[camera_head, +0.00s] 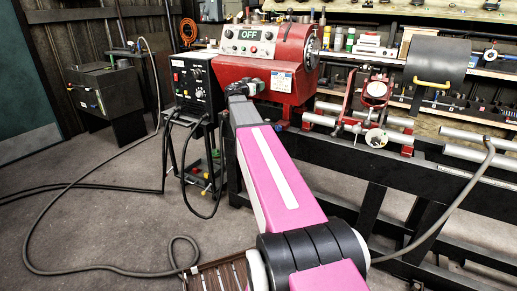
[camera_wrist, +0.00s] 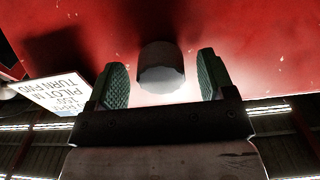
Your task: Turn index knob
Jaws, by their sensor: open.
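The index knob (camera_wrist: 161,69) is a short pale grey, faceted-looking cylinder on the red lathe headstock, seen in the wrist view. My gripper (camera_wrist: 163,82) is open, with one green textured finger on each side of the knob. Visible gaps show between the knob and both fingers, so it is not gripped. In the head view my gripper (camera_head: 245,88) is at the front of the red headstock (camera_head: 289,60), left of a white label (camera_head: 282,82). The knob cannot be made out there.
The label with printed text (camera_wrist: 60,93) lies left of the fingers in the wrist view. A control panel reading OFF (camera_head: 250,36) is above my gripper. A black welder-like box (camera_head: 196,85) stands close to the left. Cables cross the floor.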

